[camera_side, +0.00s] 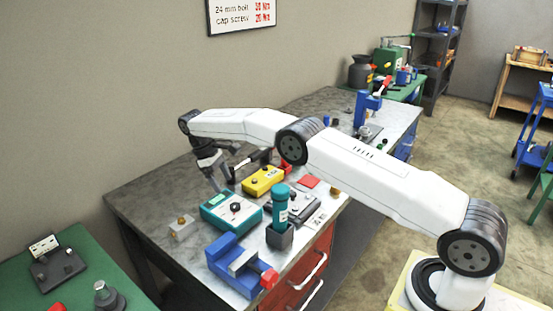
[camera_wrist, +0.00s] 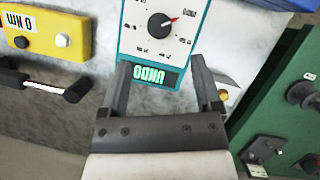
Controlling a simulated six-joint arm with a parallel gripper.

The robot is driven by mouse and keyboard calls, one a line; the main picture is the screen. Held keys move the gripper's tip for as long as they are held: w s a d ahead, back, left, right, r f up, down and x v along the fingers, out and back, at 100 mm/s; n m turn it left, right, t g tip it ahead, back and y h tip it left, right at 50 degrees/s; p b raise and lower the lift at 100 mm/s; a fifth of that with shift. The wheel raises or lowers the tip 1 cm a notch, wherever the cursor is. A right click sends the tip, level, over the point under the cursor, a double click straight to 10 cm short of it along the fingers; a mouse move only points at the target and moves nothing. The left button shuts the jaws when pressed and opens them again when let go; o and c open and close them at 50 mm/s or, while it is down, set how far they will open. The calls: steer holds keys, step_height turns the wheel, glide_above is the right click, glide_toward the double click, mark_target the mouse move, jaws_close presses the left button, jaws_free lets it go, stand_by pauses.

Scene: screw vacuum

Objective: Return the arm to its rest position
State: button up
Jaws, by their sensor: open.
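My white arm reaches from its base at the right front across the bench. My gripper (camera_side: 220,178) hangs at the arm's far end, above the grey bench top behind the teal meter box. In the wrist view my gripper (camera_wrist: 158,85) shows two dark fingers wide apart with nothing held between them. The teal box (camera_wrist: 160,35), with a dial and a green-lit display, lies beyond and partly between the fingertips. In the side view the teal box (camera_side: 231,213) sits just in front of the gripper. I cannot tell the exact gap between them.
A yellow box (camera_side: 263,181), a teal cylinder in a dark holder (camera_side: 280,236), a blue vise (camera_side: 235,262) and a small plate with a brass part (camera_side: 181,227) stand close by. A dark-handled tool (camera_wrist: 45,87) lies near the yellow box. A green table (camera_side: 75,270) adjoins at left.

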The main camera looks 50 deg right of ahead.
steer(key=s+a+r+m+t+y, duration=0.1)
steer(key=s+a+r+t, duration=0.15)
steer(key=s, duration=0.55)
steer(key=s+a+r+m+t, duration=0.1)
steer(key=s+a+r+m, duration=0.15)
steer(key=s, duration=0.55)
steer(key=s+d+f+t, duration=0.1)
steer(key=s+d+t, duration=0.1)
steer(key=s, duration=1.3)
steer(key=shift+f+m+t+y, duration=0.3)
steer(key=shift+m+t, duration=0.05)
steer(key=shift+t, duration=0.3)
